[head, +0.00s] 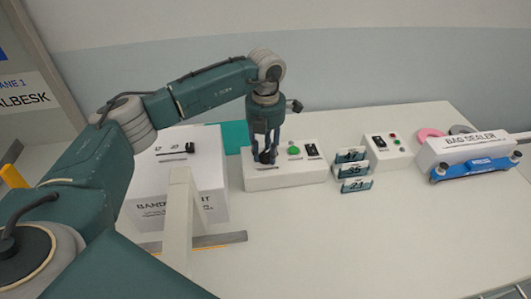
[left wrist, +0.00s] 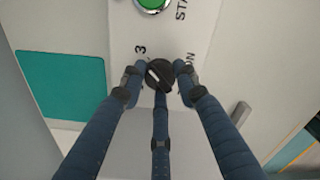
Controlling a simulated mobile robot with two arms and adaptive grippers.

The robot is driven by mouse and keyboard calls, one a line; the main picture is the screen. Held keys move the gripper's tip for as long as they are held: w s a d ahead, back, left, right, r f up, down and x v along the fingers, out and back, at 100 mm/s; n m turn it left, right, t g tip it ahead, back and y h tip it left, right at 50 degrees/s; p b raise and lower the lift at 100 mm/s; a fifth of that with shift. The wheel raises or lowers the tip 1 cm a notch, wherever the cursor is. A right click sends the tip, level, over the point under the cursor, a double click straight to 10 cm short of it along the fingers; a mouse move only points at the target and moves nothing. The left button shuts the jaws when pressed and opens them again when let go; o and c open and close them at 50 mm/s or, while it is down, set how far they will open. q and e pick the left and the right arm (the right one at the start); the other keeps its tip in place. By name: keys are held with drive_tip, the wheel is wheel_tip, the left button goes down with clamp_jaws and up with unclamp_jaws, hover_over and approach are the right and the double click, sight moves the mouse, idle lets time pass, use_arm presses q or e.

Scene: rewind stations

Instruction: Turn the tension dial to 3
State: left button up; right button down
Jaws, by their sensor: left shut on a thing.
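The tension dial (left wrist: 160,75) is a black knob with a white pointer line, on the white control box (head: 262,181). In the left wrist view the pointer slants up and left, towards the side where the numeral 3 (left wrist: 140,49) is printed. I cannot tell if it lines up with the 3 exactly. My left gripper (head: 266,156) comes down from above and is shut on the dial, with blue fingers around it in the left wrist view (left wrist: 158,85). Other numerals are hidden by the fingers. My right gripper is not in view.
A green button (head: 293,150) and a black switch (head: 312,150) sit right of the dial. Numbered cards (head: 356,185), a second switch box (head: 388,152) and the bag sealer (head: 470,155) stand further right. A white box (head: 180,170) stands left.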

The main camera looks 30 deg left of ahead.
sight(266, 153)
use_arm(q)
drive_tip(key=shift+w+r, duration=0.15)
drive_tip(key=shift+r, duration=0.05)
drive_tip(key=o, duration=1.2)
drive_tip(key=shift+c, duration=0.2)
wheel_tip(266, 153, up, 12)
drive_tip(key=shift+f, duration=0.1)
